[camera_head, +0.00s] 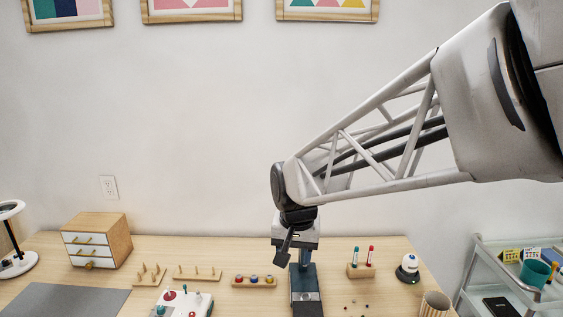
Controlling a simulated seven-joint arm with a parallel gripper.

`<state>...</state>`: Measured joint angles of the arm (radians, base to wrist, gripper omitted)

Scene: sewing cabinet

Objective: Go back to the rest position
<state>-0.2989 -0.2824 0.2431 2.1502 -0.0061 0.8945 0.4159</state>
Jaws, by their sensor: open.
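My arm reaches in from the upper right and bends down at a dark joint above the table. My gripper (285,259) hangs below this joint, small and dark, close to a light-topped dark blue upright device (304,276) on the table. It is open, and I see nothing held in it. Its fingers are partly hard to make out against the device. I cannot tell whether the gripper touches the device or is in front of it.
The wooden table (222,252) holds a drawer box (121,235), peg racks (197,273), a spool rack (254,281), a white control box (185,301), a marker holder (361,271), a white-and-blue device (408,269) and a striped cup (434,304). A glass cart (481,266) stands right. Air above the table's left is free.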

